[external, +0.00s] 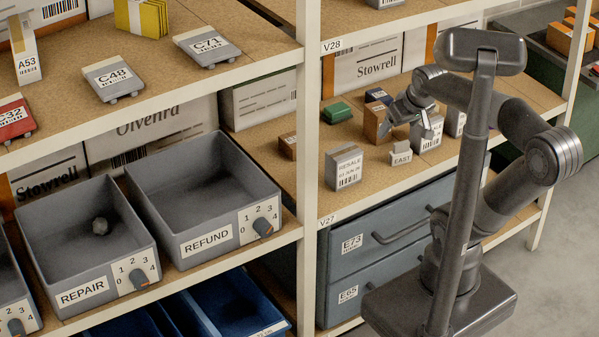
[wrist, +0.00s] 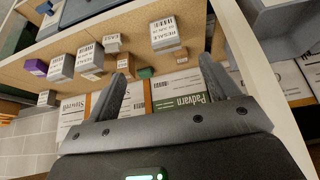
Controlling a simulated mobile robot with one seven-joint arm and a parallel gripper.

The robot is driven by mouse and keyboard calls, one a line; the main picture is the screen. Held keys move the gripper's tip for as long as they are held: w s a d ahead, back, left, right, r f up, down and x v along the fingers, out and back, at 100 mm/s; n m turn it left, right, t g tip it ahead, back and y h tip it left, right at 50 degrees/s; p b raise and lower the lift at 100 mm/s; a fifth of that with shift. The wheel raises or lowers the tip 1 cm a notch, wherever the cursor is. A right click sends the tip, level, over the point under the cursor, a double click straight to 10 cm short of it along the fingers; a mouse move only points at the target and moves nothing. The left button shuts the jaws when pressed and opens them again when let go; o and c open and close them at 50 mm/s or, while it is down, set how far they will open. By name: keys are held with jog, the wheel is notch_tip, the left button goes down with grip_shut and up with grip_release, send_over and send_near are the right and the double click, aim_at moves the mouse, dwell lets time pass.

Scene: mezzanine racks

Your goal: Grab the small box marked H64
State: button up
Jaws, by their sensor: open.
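I cannot read the mark H64 on any small box in either view. Several small boxes stand on the middle shelf on the right in the external view, among them a grey box with a white label (external: 427,135) and a brown box (external: 376,121). My gripper (external: 405,122) is open above and among these boxes, and partly covers them. In the wrist view my gripper (wrist: 162,68) is open, with nothing between its fingers. That view also shows a labelled grey box (wrist: 90,60) and another grey box (wrist: 61,67), with labels too small to read.
A grey RESALE box (external: 344,168) and a small EAST block (external: 401,157) stand near the shelf's front. A green block (external: 337,112) lies farther back. A white upright (external: 309,150) divides the bays. Grey REPAIR (external: 85,235) and REFUND (external: 205,195) bins stand to the left.

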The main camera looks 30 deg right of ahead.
jog(key=w+d+f+m+g+h, duration=0.1)
jog(key=w+d+f, duration=0.4)
jog(key=d, duration=0.8)
jog(key=w+d+f+m+g+h, duration=0.1)
jog(key=w+d+f, duration=0.45)
jog(key=d, duration=0.75)
jog(key=w+d+f+m+h, duration=0.1)
jog(key=w+d+f+m, duration=0.15)
jog(key=w+d, duration=0.8)
jog(key=w+d+f+n+g+y, duration=0.1)
jog(key=w+d+f+n, duration=0.1)
jog(key=w, duration=0.3)
jog(key=w+d+f+n+g+y, duration=0.1)
jog(key=w+d+f+n, duration=0.1)
jog(key=w, duration=0.3)
jog(key=w+d+f+n+g+y, duration=0.1)
jog(key=w+d+f+n, duration=0.1)
jog(key=w+d+f, duration=0.1)
jog(key=shift+w+d+g, duration=0.3)
jog(key=shift+w+d, duration=0.55)
jog(key=shift+w, duration=0.3)
jog(key=f, duration=1)
jog(key=shift+s+d+f, duration=0.1)
jog(key=shift+s+f, duration=0.1)
jog(key=c, duration=1.1)
